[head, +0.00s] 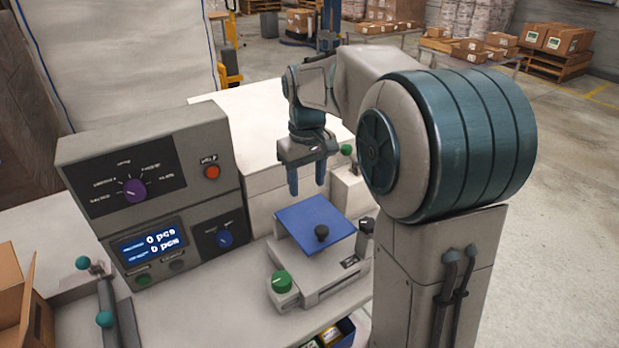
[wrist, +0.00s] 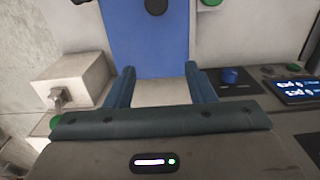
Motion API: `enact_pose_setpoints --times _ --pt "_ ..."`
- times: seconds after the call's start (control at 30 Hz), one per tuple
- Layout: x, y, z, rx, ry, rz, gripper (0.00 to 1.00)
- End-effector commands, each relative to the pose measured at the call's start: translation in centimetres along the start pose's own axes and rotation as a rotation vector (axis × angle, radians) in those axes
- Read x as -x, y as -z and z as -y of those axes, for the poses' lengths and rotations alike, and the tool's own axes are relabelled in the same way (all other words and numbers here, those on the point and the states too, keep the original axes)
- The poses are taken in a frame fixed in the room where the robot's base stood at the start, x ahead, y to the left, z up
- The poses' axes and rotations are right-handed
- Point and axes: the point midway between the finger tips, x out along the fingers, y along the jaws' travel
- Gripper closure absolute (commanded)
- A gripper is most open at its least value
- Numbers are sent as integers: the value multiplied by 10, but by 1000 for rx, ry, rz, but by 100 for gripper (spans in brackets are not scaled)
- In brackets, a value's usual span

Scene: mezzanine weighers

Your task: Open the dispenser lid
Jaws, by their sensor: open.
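A flat blue panel (head: 308,219) with a black knob (head: 322,232) near its front edge tops a low pale unit (head: 318,278). It looks like the lid, lying nearly flat over the unit. A green knob (head: 282,282) is on the unit's front left. My gripper (head: 307,188) is open and empty, fingers pointing down, above and behind the panel's far edge. In the wrist view, my gripper's fingers (wrist: 160,78) are spread apart with nothing between them. The blue panel (wrist: 148,42) shows beyond them, with its black knob (wrist: 155,6) at the top edge.
A grey console (head: 150,190) with a lit display and dials stands to the left. A large white box (head: 262,130) is behind my gripper. A small pale block with a green knob (head: 346,150) stands beside it. A cardboard box (head: 18,310) is at the lower left.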

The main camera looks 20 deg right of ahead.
Motion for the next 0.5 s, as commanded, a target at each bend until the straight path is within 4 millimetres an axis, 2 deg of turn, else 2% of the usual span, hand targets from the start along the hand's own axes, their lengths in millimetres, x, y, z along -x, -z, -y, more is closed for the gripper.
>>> enact_pose_setpoints --times 0.2,0.23,0.4,0.5 --pt "0 0 0 0 0 0 50" --pt "0 0 0 0 0 0 53" --pt "0 0 0 0 0 0 100" --pt "0 0 0 0 0 0 100"
